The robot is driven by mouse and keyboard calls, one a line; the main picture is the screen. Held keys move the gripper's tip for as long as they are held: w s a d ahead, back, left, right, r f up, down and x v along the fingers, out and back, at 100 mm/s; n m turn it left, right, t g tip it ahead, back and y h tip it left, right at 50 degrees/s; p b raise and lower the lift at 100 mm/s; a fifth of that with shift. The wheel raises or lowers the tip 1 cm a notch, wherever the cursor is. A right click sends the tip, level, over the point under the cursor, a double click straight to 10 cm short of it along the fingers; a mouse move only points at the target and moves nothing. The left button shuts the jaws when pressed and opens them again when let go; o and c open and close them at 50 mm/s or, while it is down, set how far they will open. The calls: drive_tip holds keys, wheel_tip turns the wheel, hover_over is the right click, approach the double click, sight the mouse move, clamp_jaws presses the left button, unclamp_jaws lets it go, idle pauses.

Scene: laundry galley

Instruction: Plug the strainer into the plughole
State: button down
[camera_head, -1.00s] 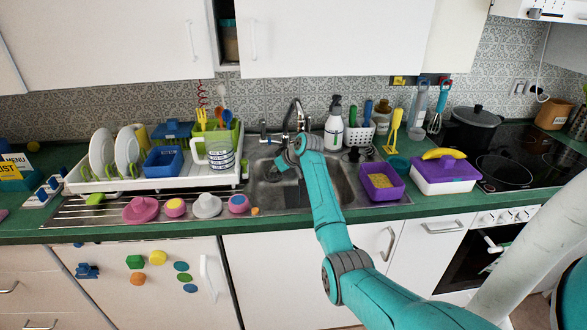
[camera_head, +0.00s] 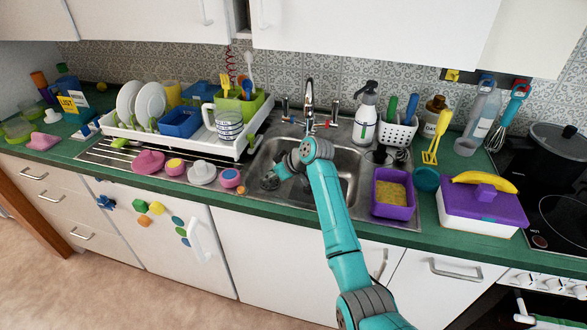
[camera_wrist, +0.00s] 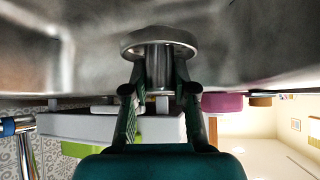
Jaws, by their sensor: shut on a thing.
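My gripper (camera_head: 272,181) reaches down into the left part of the steel sink (camera_head: 345,160). In the wrist view, the two dark fingers of my gripper (camera_wrist: 158,88) are shut on the strainer (camera_wrist: 160,40), a metal piece with a wide round rim and a narrower cylindrical body. The fingers hold its body from both sides. The rim lies close to the grey sink metal (camera_wrist: 250,45); I cannot tell whether they touch. In the head view the strainer is too small and covered to make out clearly. I cannot make out the plughole in either view.
The tap (camera_head: 309,105) stands behind the basin. The dish rack (camera_head: 245,138) is at the left, with pink and white cups (camera_head: 202,173) in front. A purple tub (camera_head: 392,210) with a sponge is at the right, beside a purple-lidded box (camera_head: 480,222).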

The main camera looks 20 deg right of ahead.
sight(276, 187)
drive_tip(key=shift+d, duration=0.15)
drive_tip(key=shift+f, duration=2.9)
drive_tip(key=shift+f, duration=0.6)
drive_tip(key=shift+s+f, duration=0.1)
drive_tip(key=shift+f, duration=0.2)
